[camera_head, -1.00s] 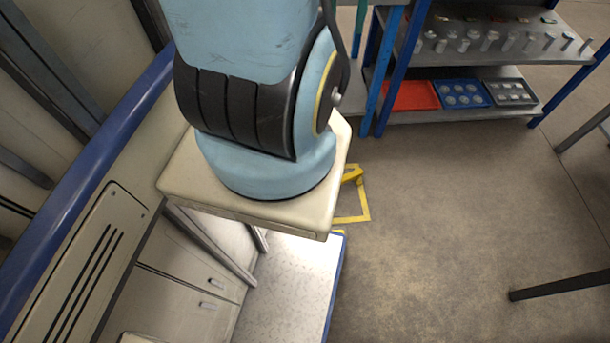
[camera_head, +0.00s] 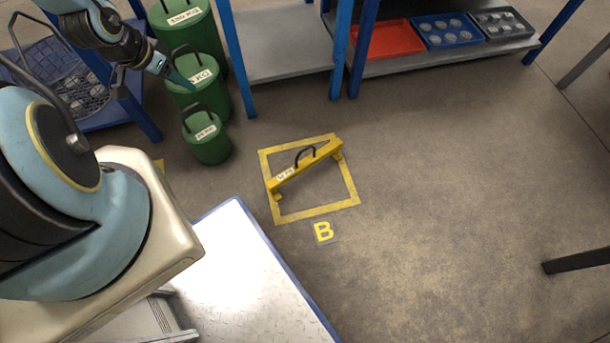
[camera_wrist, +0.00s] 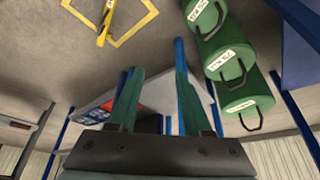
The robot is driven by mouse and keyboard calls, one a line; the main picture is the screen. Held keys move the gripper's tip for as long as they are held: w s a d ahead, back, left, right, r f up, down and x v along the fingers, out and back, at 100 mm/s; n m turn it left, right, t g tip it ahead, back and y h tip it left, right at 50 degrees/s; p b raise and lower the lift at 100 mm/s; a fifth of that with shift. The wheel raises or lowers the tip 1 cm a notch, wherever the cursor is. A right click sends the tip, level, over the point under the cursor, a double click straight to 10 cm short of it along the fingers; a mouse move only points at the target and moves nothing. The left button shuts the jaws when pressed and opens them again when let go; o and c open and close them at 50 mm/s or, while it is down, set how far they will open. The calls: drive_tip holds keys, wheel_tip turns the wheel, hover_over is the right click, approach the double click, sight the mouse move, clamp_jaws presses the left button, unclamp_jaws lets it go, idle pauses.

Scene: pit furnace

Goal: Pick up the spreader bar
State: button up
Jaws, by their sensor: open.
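The yellow spreader bar (camera_head: 322,153) has a black handle on top and a small white label. It lies slantwise on the floor inside a yellow taped square (camera_head: 300,215), beside a yellow letter B. The bar also shows in the wrist view (camera_wrist: 104,29), at the top left, with its far end cut off by the frame. My gripper (camera_head: 182,78) is up at the upper left of the head view, in front of the green weights and apart from the bar. In the wrist view its two green fingers (camera_wrist: 158,75) stand apart with nothing between them.
Several green cylindrical weights with black handles (camera_head: 209,148) stand left of the square. A metal platform (camera_head: 240,270) lies in front.

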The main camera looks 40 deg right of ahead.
drive_tip(key=s+d+f+m+g+h+b, duration=0.1)
drive_tip(key=s+d+f+h+b, duration=0.1)
drive_tip(key=d+f+b, duration=0.45)
drive_tip(key=s+d+f+m+h+b, duration=0.1)
drive_tip(key=s+f+m+b, duration=0.15)
drive_tip(key=f, duration=0.65)
drive_tip(key=s+d+f+g+h+b, duration=0.1)
drive_tip(key=s+d+f+h+b, duration=0.15)
drive_tip(key=f+b, duration=0.35)
drive_tip(key=m+h+b, duration=0.2)
drive_tip(key=h+b, duration=0.2)
drive_tip(key=b, duration=0.6)
approach(309, 147)
drive_tip(key=f, duration=0.1)
drive_tip(key=shift+w+d+f, duration=0.1)
drive_tip(key=shift+d+f, duration=0.15)
drive_tip(key=shift+d, duration=0.45)
drive_tip(key=b+x, duration=0.1)
drive_tip(key=x, duration=0.4)
drive_tip(key=shift+b, duration=0.4)
drive_tip(key=b+x, duration=0.3)
drive_tip(key=x, duration=0.1)
drive_tip(key=shift+d+f, duration=0.15)
drive_tip(key=shift+f, duration=0.1)
drive_tip(key=shift+d, duration=0.45)
clamp_jaws()
